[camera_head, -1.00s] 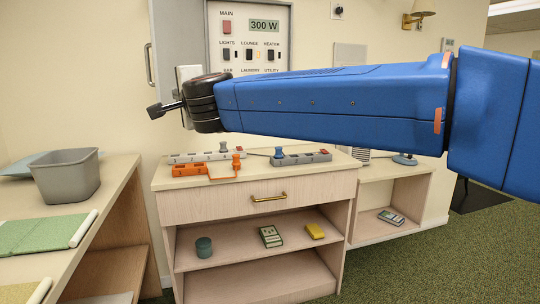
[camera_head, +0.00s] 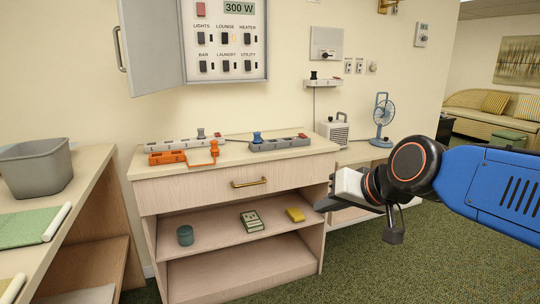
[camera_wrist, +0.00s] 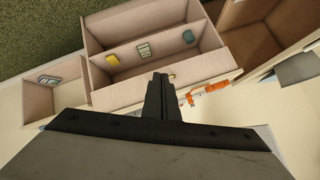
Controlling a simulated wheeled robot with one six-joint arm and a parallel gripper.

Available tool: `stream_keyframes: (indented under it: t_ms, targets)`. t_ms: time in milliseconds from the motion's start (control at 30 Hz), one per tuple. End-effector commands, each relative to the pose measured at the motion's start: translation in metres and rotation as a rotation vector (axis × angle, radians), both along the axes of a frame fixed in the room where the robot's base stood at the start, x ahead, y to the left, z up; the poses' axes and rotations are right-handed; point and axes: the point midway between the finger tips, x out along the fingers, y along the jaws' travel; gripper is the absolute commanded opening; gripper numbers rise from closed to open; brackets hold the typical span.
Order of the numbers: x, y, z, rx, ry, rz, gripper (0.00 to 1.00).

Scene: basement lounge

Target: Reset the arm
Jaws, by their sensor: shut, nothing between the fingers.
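My gripper (camera_head: 328,205) is at the right of the head view, in front of the right side of the wooden cabinet (camera_head: 190,192). It is shut and empty. In the wrist view my gripper (camera_wrist: 160,82) is dark, with its fingers together, and the cabinet's drawer front (camera_wrist: 205,78) lies behind them. My blue arm comes in from the right edge of the head view. The gripper's fingertips are partly hard to make out in the head view.
Power strips (camera_head: 280,144) and an orange strip (camera_head: 167,158) lie on the cabinet top. A grey bin (camera_head: 36,168) stands on the left counter. The breaker panel door (camera_head: 152,45) hangs open. A blue fan (camera_head: 383,118) and a heater (camera_head: 334,131) stand behind my arm. Green carpet (camera_head: 400,265) is clear at front right.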

Motion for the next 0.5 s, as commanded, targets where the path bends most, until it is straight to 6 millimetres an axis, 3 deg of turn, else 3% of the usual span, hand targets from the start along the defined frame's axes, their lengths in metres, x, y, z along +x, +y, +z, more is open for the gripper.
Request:
stream_keyframes:
  t_ms: [100,300,500]
  targets:
    - [-0.037,-0.049,-0.044,-0.126,0.070,-0.022,0.00]
    - [-0.103,-0.117,-0.111,-0.315,0.208,-0.057,0.00]
    - [-0.149,-0.156,-0.149,-0.426,0.308,-0.086,0.00]
